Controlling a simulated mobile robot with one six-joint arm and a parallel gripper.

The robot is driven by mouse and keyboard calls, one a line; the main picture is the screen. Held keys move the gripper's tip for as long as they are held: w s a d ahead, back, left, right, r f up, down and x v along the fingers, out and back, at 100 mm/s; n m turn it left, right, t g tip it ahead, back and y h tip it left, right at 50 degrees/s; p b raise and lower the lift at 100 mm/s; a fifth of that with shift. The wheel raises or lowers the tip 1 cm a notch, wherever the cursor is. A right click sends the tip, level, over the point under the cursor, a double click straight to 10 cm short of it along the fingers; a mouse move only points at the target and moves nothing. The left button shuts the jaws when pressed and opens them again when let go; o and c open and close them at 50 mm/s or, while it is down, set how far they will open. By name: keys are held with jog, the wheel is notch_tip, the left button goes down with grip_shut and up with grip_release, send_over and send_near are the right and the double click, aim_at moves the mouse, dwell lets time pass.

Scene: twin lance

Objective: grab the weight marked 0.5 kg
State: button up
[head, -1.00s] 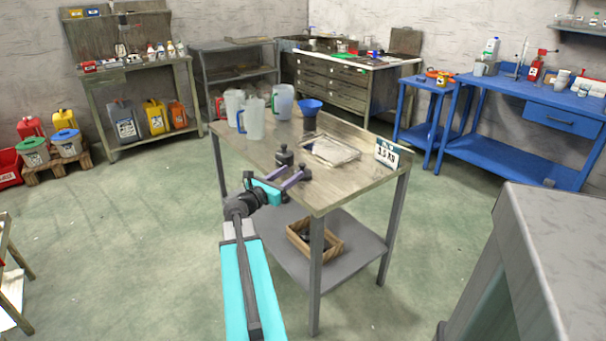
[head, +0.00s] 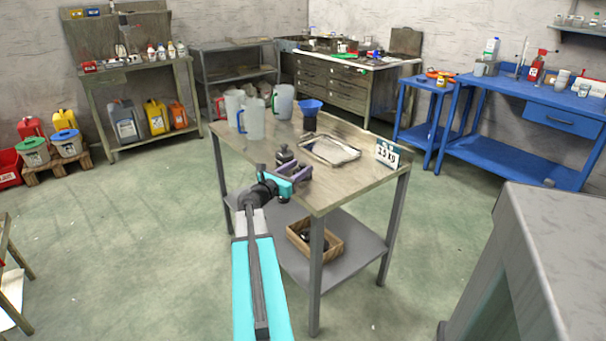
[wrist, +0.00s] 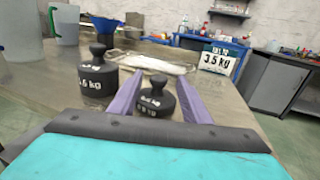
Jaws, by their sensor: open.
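In the wrist view, a small black weight with a knob (wrist: 156,98) stands upright on the table between my gripper's two purple fingers. Its white marking is too blurred to read surely. A larger black weight (wrist: 97,80) stands to the left, outside the left finger; its marking ends in ".5 KG", with the first digit unclear. My gripper (wrist: 157,84) is open, one finger on each side of the small weight, apparently not closed on it. In the head view, my gripper (head: 301,176) is at the table's near edge, and the larger weight (head: 284,154) shows just behind it.
A metal tray (head: 348,158) lies behind the weights. A sign (wrist: 218,62) reading 3.5 KG stands at the right. Plastic jugs (head: 251,122) and a blue funnel (head: 310,106) stand farther back. A wooden box (head: 328,250) sits on the table's lower shelf.

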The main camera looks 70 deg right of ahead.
jog(key=shift+x, duration=1.3)
grip_shut()
